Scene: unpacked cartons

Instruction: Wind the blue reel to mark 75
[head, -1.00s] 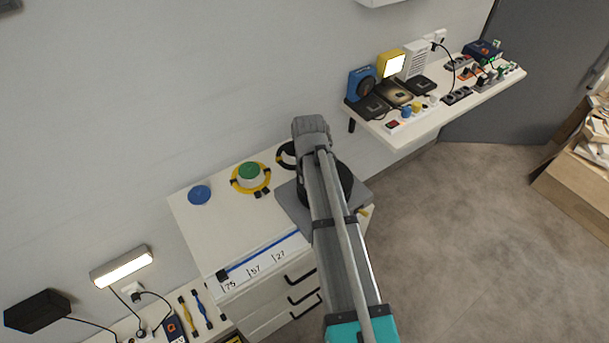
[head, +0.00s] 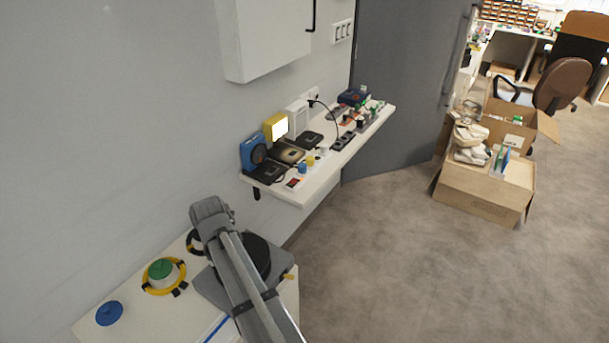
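A blue disc with a small raised centre, which looks like the blue reel (head: 109,313), lies on the white cabinet top (head: 133,329) at the lower left. Part of a blue strip (head: 216,326) shows at the bottom edge beside my arm. The number marks are outside the present view. My grey arm link (head: 246,290) crosses the lower middle, to the right of the reel. My gripper is not in view, so its opening and any contact cannot be seen.
A green knob (head: 161,269) stands inside a yellow ring right of the reel. A wall shelf (head: 340,156) holds several devices, and a white wall cabinet (head: 265,40) hangs above. An open carton (head: 484,192) stands at right. The floor between is clear.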

